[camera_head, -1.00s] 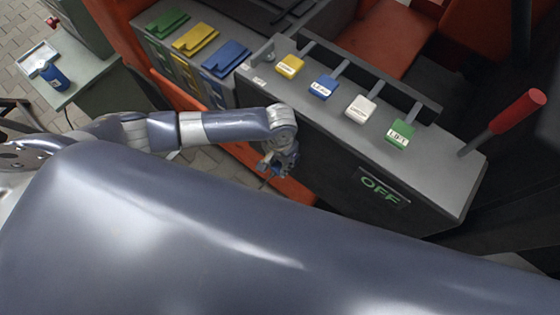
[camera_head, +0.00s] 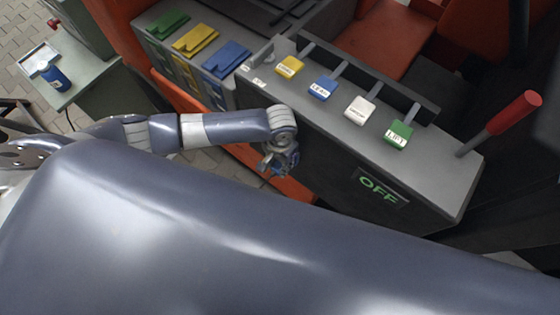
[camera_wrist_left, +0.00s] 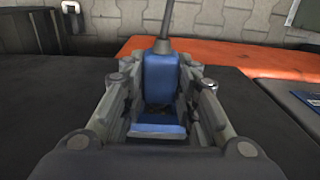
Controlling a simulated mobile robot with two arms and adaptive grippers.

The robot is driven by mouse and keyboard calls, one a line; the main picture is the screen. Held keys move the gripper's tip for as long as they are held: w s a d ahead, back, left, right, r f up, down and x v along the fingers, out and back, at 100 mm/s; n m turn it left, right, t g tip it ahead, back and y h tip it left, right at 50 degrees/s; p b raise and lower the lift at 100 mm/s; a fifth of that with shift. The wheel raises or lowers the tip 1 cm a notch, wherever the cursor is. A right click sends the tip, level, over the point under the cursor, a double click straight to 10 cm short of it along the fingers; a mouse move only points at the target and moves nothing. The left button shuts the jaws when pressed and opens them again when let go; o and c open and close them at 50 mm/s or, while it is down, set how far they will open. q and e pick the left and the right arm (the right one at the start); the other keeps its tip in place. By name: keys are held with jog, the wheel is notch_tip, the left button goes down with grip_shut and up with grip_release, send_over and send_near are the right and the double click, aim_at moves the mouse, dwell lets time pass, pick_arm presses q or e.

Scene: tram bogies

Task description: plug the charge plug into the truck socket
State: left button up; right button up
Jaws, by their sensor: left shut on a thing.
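My left gripper (camera_head: 277,165) is beside the dark side panel of the truck console, below the row of coloured levers. In the left wrist view my left gripper (camera_wrist_left: 162,105) is shut on a blue charge plug (camera_wrist_left: 161,80), with its dark cable (camera_wrist_left: 165,28) running away from the jaws. In the head view the plug is mostly hidden by the fingers. I cannot make out the truck socket in any view. My right gripper is not in view.
The truck console (camera_head: 440,180) has yellow, blue, white and green levers, a red-handled lever (camera_head: 515,112) and a panel reading OFF (camera_head: 380,188). A green-grey table (camera_head: 85,70) with a blue cup-like item (camera_head: 55,78) stands at the upper left. Orange truck body (camera_head: 290,188) lies below the gripper.

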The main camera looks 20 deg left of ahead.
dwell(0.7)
pick_arm(q)
jog(key=shift+p, duration=0.4)
jog(key=shift+w+d, duration=0.15)
jog(key=shift+w, duration=0.3)
jog(key=o, duration=1.1)
jog(key=shift+c, duration=0.2)
notch_tip(320, 180, up, 12)
